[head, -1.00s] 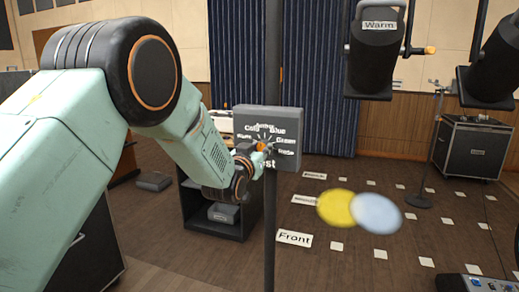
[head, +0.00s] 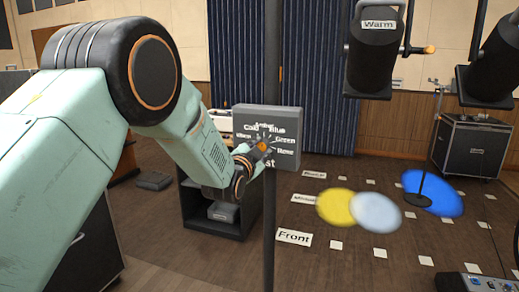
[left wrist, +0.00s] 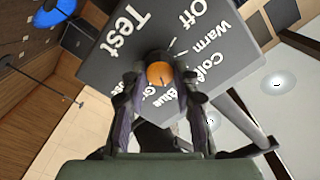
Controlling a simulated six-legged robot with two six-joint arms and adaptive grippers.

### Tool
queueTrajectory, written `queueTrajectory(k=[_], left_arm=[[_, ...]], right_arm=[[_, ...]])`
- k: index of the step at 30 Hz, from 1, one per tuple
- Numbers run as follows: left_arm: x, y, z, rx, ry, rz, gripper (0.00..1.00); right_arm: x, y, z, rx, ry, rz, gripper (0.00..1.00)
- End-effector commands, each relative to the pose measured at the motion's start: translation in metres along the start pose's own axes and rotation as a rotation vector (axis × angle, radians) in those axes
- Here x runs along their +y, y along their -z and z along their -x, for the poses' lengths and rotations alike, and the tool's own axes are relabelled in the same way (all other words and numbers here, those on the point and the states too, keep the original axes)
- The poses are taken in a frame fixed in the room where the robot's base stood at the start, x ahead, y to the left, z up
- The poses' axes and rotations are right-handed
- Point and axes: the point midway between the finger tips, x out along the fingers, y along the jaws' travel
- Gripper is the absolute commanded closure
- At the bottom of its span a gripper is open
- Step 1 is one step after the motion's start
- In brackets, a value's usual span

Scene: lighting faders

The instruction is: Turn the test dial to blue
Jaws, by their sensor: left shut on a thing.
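My left gripper (left wrist: 160,82) is shut on the orange test dial (left wrist: 160,73), one finger on each side. The fingers partly hide the words Blue and Green. The dial's small mark seems to point toward Blue, but this is hard to read. My right gripper is not in view.
The dark pole (head: 271,210) runs upright close by my left gripper. Lamps hang at the upper right, one labelled Warm (head: 375,55). Yellow (head: 334,207), pale (head: 377,212) and blue (head: 440,190) light spots lie on the floor. A microphone stand (head: 418,200) stands in the blue one.

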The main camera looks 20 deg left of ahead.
Motion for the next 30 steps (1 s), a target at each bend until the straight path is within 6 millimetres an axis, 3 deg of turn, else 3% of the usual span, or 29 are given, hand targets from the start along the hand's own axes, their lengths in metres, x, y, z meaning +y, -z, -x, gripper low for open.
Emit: queueTrajectory(k=[22, 23, 30], left_arm=[[-0.0031, 0.0008, -0.0007, 0.001, 0.007, -0.074, 1.00], [-0.0032, 0.0008, -0.0008, 0.001, 0.007, -0.074, 0.68], [-0.0019, 0.0004, -0.0004, 0.000, 0.004, -0.075, 0.48]], right_arm=[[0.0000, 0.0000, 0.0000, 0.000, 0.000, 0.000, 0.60], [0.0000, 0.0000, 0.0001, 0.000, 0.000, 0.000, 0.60], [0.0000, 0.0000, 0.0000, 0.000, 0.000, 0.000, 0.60]])
